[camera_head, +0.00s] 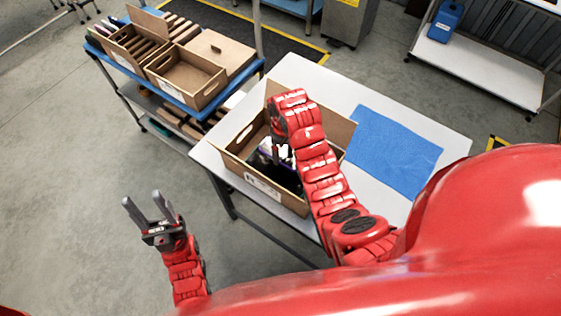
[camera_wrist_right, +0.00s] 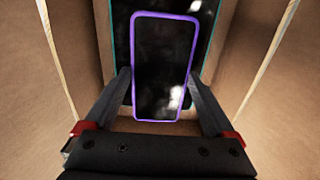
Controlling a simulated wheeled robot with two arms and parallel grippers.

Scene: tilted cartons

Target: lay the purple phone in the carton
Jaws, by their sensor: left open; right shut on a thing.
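The purple phone (camera_wrist_right: 160,66), a dark slab with a purple rim, is between the fingers of my right gripper (camera_wrist_right: 162,90) in the right wrist view. My right gripper is shut on its sides. A dark flat thing with a teal edge (camera_wrist_right: 206,40) lies behind the phone, on the carton's inside. In the head view the open brown carton (camera_head: 237,171) stands on the white table, with my right arm reaching down into it and hiding part of its inside. I cannot tell whether the phone touches what is below. My left gripper (camera_head: 142,203) is open and empty, left of the table.
A blue mat (camera_head: 395,147) lies on the white table (camera_head: 300,73), right of the carton. A blue-topped cart (camera_head: 125,73) with brown boxes stands at the upper left. A white shelf (camera_head: 480,72) with a blue container is at the upper right. Floor around my left gripper is clear.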

